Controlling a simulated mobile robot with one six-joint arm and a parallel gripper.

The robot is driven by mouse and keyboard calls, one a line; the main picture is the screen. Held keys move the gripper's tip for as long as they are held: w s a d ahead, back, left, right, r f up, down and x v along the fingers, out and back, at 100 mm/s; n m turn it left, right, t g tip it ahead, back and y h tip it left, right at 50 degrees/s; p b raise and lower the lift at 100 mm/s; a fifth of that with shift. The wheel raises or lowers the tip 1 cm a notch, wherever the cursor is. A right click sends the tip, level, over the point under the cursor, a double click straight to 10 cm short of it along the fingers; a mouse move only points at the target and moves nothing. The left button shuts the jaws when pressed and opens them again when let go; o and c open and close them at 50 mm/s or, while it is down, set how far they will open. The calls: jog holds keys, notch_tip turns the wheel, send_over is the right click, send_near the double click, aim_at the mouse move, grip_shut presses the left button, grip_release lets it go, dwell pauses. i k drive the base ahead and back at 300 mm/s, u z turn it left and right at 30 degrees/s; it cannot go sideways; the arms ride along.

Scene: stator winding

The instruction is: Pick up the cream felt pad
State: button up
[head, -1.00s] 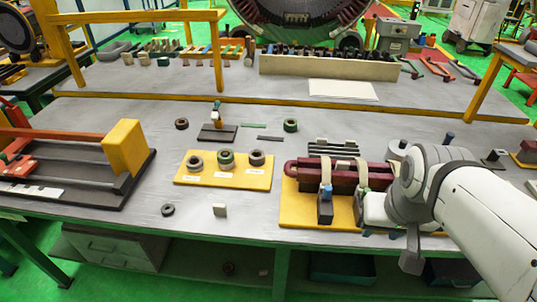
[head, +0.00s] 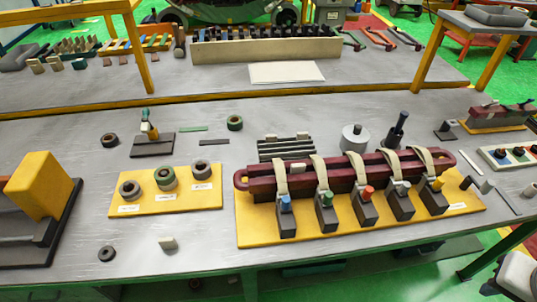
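A pale part, probably of my arm, shows at the lower right corner, far to the right of the cream block. My gripper's fingers cannot be made out there.
A dark ring (head: 107,254) lies left of the block. The yellow ring board (head: 130,207) is behind it. A yellow base (head: 262,238) with a dark red coil and several clamps stands to the right. A pale sheet (head: 286,72) lies on the rear bench.

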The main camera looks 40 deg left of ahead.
aim_at(169, 243)
jog(key=z, duration=0.7)
jog(key=k, duration=2.9)
jog(key=u, duration=1.6)
jog(key=i, duration=1)
jog(key=u, duration=0.1)
